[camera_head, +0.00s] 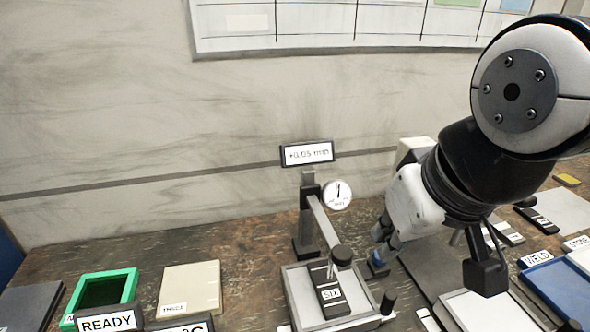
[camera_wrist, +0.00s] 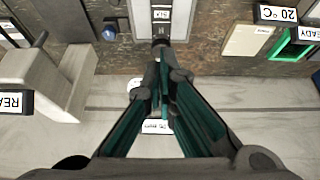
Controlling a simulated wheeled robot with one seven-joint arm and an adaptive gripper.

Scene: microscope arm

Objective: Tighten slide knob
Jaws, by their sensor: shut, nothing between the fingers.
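The tray fixture (camera_head: 296,305) stands on the bench at front centre in the head view. It carries a black block (camera_head: 333,298) with a white label that seems to read "SIZ". A black round knob (camera_head: 341,254) sits at the near end of a grey slanted arm (camera_head: 322,222). Another black knob (camera_head: 388,302) stands at the tray's right side. Labels do not show which is the slide knob. My gripper (camera_head: 381,247) is shut and empty, right of the slanted arm. In the wrist view, its fingers (camera_wrist: 162,62) converge just below a dark round part (camera_wrist: 161,42).
A post with a "+0.05 mm" display (camera_head: 307,153) and a round dial (camera_head: 337,195) rises behind the tray. A blue-marked part (camera_head: 378,264) is near my fingers. A green-rimmed box (camera_head: 105,280) and "READY" block (camera_head: 106,320) are left; a blue tray (camera_head: 560,290) is right.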

